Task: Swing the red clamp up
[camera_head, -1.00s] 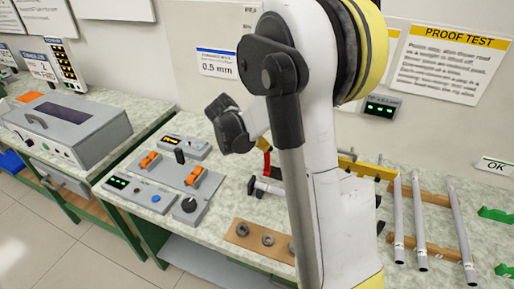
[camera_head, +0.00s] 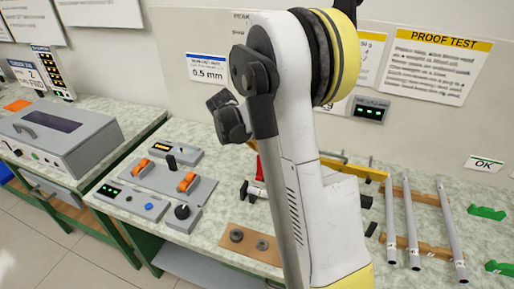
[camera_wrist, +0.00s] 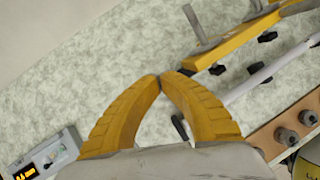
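The red clamp (camera_head: 259,168) shows in the camera_head view as a small upright red piece just left of my arm, which hides much of what is around it. I cannot make out the clamp in the camera_wrist view. My gripper (camera_wrist: 164,79) shows there with two yellow curved fingers, their tips together and nothing visible between them. It is over the pale speckled bench top. A yellow bar fixture (camera_wrist: 236,48) with dark knobs lies beyond the fingers to the upper right, and a white rod (camera_wrist: 262,77) runs beside it.
A grey control panel (camera_head: 150,190) with orange switches stands left of the clamp. A brown board (camera_head: 262,255) with dark rings lies in front. Several pale rods (camera_head: 410,225) lie on wooden rests at right. A grey machine (camera_head: 62,135) stands on the left bench.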

